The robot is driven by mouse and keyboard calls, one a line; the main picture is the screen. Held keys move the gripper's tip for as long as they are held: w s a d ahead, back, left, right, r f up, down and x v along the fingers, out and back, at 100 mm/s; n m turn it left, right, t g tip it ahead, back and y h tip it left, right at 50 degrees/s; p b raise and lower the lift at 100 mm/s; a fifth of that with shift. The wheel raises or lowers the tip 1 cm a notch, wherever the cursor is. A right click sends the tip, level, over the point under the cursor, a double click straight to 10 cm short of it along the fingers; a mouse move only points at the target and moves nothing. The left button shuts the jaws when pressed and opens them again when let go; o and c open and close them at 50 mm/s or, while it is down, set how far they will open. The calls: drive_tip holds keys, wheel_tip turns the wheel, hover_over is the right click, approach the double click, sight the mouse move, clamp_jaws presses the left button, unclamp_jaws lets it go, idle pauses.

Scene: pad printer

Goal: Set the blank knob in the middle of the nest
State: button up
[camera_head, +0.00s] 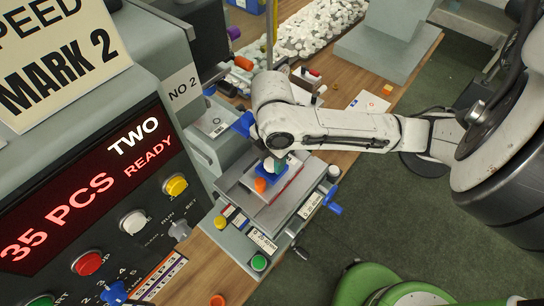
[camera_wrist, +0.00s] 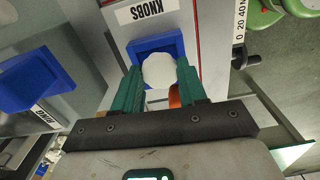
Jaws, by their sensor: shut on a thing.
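The blank knob, a white round piece (camera_wrist: 158,71), is held between the teal fingers of my gripper (camera_wrist: 160,88) in the wrist view. My gripper (camera_head: 275,165) is shut on it above the blue nest in the head view. The nest (camera_head: 265,172) sits on the grey plate of the machine's table; in the wrist view the blue nest (camera_wrist: 135,48) shows just beyond the knob, which covers much of it. Whether the knob touches the nest cannot be told. The nest's middle is hidden.
An orange piece (camera_head: 260,185) stands close beside the nest; it also shows by the right finger in the wrist view (camera_wrist: 174,96). A blue block (camera_wrist: 35,80) lies left in that view. The printer's control panel (camera_head: 95,200) stands left. White pieces (camera_head: 315,27) are piled at the back.

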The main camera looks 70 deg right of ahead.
drive_tip(key=o, duration=1.1)
drive_tip(key=shift+f, duration=0.15)
drive_tip(key=shift+r+p, duration=0.5)
drive_tip(key=shift+r, duration=2.55)
drive_tip(key=shift+s+f, duration=0.1)
drive_tip(key=shift+s, duration=0.05)
